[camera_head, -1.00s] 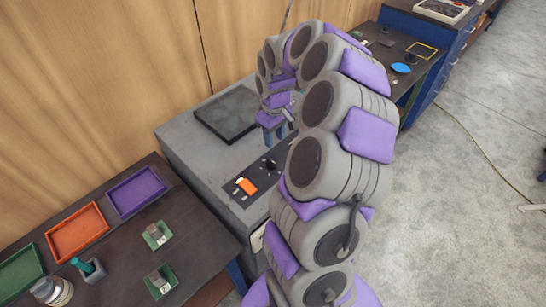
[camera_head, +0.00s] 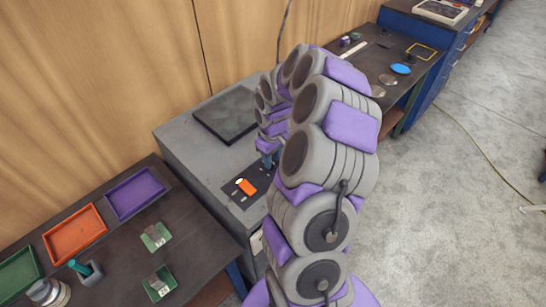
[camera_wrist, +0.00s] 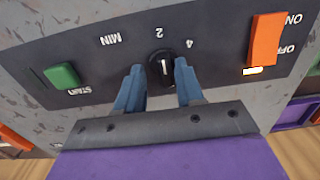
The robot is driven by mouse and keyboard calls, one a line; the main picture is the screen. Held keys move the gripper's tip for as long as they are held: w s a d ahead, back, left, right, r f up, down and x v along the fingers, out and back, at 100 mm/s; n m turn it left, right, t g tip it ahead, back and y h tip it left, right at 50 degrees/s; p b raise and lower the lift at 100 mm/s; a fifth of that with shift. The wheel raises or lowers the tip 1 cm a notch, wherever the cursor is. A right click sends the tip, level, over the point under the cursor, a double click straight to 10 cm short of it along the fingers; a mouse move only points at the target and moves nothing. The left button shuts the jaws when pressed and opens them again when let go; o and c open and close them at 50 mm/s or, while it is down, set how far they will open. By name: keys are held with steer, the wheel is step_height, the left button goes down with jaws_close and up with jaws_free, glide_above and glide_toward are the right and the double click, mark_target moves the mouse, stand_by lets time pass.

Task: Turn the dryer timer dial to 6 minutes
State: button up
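The dryer timer dial (camera_wrist: 161,66) is a black round knob with a white pointer line, on a dark panel (camera_wrist: 120,55) marked 2, 4 and MIN, upside down in the wrist view. Any 6 mark is not visible there. My gripper (camera_wrist: 160,78) is open, its two blue fingers on either side of the dial with a gap to each. Whether they touch it cannot be told. In the head view my gripper (camera_head: 267,160) is over the panel and hides the dial. The grey dryer (camera_head: 185,150) stands against the wood wall.
The panel also has an orange ON/OFF switch (camera_wrist: 265,40) with a lit lamp (camera_wrist: 252,71) and a green START button (camera_wrist: 61,76). A dark plate (camera_head: 227,115) is on the dryer top. Benches with trays (camera_head: 75,234) and tools flank it.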

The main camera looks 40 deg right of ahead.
steer(key=shift+a+r, duration=0.1)
steer(key=shift+a, duration=0.5)
steer(key=c, duration=0.3)
steer(key=shift+d, duration=0.1)
steer(key=c, duration=0.3)
steer(key=shift+d, duration=0.3)
jaws_close()
steer(key=shift+a, duration=0.1)
